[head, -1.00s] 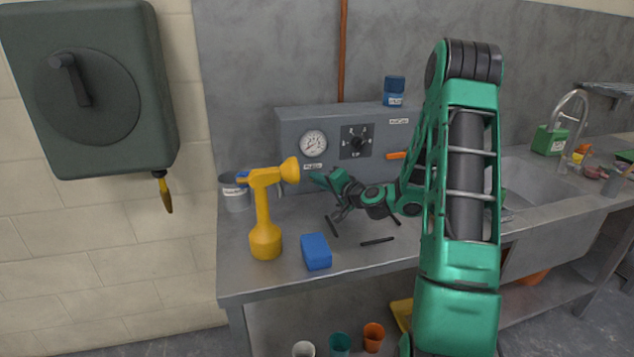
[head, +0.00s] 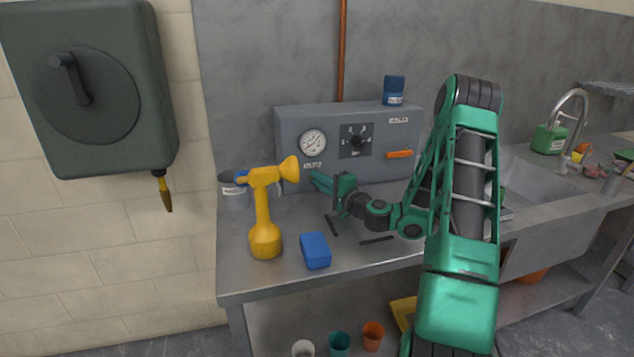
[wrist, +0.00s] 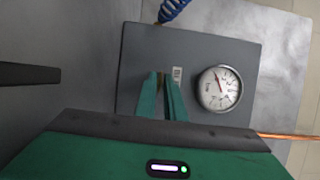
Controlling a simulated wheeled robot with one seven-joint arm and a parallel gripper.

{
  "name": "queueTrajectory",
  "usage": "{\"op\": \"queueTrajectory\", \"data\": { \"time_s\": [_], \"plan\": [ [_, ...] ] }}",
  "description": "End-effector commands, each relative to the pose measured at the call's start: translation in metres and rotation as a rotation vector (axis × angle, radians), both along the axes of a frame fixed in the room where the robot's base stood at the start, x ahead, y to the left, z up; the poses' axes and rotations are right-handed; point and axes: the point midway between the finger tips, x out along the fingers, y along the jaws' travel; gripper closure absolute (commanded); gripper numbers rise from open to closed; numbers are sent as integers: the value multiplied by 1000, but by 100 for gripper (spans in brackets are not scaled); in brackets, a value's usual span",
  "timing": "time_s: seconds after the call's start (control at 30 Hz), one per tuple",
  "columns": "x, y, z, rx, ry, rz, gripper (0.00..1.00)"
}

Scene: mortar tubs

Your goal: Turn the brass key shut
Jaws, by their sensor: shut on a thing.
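The brass key shows only as a small brassy sliver (wrist: 161,81) between my fingertips in the wrist view. It sits low on the face of the grey panel box (head: 290,127), below the gauge's label. My fingers hide most of it, and its turned angle cannot be told. In the head view the key is hidden behind my gripper (head: 316,182), which reaches the lower left of the panel. In the wrist view my gripper (wrist: 162,80) is shut on the key, its two green fingers close together.
The panel carries a round gauge (head: 313,143), a black dial (head: 356,141) and an orange handle (head: 399,154). A yellow sprayer-like tool (head: 264,215) and blue block (head: 315,251) stand left of my arm.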

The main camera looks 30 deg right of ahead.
Motion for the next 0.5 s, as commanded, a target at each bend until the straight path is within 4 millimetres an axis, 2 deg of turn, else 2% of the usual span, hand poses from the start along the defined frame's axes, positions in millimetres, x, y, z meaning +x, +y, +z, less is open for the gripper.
{"op": "queueTrajectory", "data": {
  "time_s": [0.27,0.3,0.33,0.5],
  "plan": [
    [-1,-4,-2,-3,4,-9,100],
    [-1,-4,-2,-3,4,-9,84],
    [-1,-4,-2,-3,4,-9,76],
    [0,-2,-1,-2,3,-5,74]
  ]
}}
